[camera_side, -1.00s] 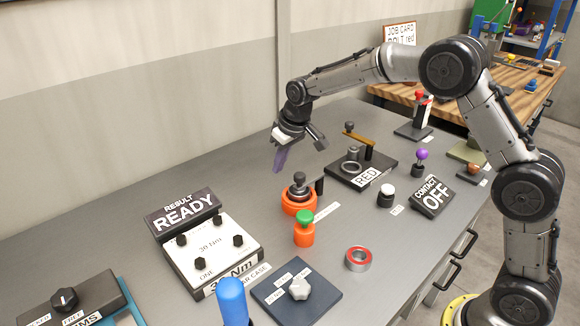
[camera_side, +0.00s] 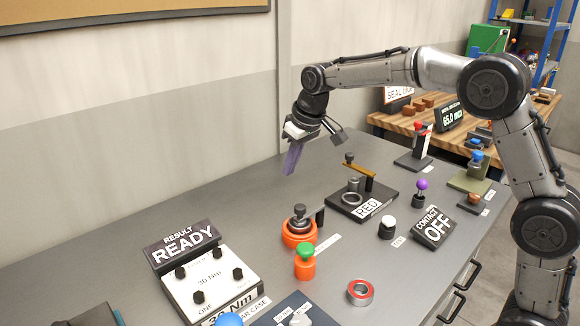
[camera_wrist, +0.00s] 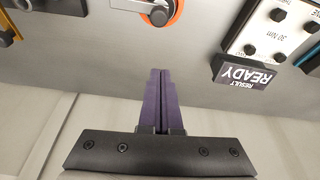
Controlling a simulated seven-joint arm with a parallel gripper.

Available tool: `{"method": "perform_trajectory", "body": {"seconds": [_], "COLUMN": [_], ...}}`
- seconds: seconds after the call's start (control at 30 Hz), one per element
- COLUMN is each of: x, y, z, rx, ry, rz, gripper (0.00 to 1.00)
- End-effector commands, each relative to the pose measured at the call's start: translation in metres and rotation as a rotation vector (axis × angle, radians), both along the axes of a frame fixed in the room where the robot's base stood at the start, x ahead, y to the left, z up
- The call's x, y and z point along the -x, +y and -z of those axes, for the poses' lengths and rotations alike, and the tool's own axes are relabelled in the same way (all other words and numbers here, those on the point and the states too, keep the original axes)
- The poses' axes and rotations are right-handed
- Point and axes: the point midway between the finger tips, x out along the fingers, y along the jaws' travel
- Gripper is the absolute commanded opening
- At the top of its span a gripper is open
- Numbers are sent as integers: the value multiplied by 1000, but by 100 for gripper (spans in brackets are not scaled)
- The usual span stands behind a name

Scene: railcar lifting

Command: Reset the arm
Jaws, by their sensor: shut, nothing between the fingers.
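My gripper (camera_side: 291,158) is raised above the far part of the grey bench (camera_side: 120,248), near the back wall. Its purple fingers are together and empty, pointing down. They also show closed in the wrist view (camera_wrist: 160,90). My gripper is apart from everything on the bench. The orange ring fixture (camera_side: 299,236) with a dark knob stands below and in front of it. The black plate marked RED (camera_side: 368,207), with a brass lever, is to its right.
The READY sign (camera_side: 182,245) and 30 Nm box (camera_side: 212,285) stand at front left. A green-topped orange button (camera_side: 305,262), a red-rimmed ring (camera_side: 360,292), a white-topped knob (camera_side: 387,228) and the CONTACT OFF sign (camera_side: 434,228) stand nearer the front edge. The air around my gripper is clear.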

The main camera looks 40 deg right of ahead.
Motion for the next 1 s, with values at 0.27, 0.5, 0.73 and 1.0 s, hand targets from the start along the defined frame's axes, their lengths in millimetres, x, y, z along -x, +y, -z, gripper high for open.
{"method": "perform_trajectory", "body": {"seconds": [0.27, 0.5, 0.73, 1.0], "x": [18, 117, 226, 330], "y": [-3, -10, -15, -19], "z": [-54, -113, -110, -45], "rx": [-2, -3, -4, -4], "ry": [-97, -197, -244, -228], "rz": [5, 18, 42, 73], "gripper": [0, 0, 0, 0]}}
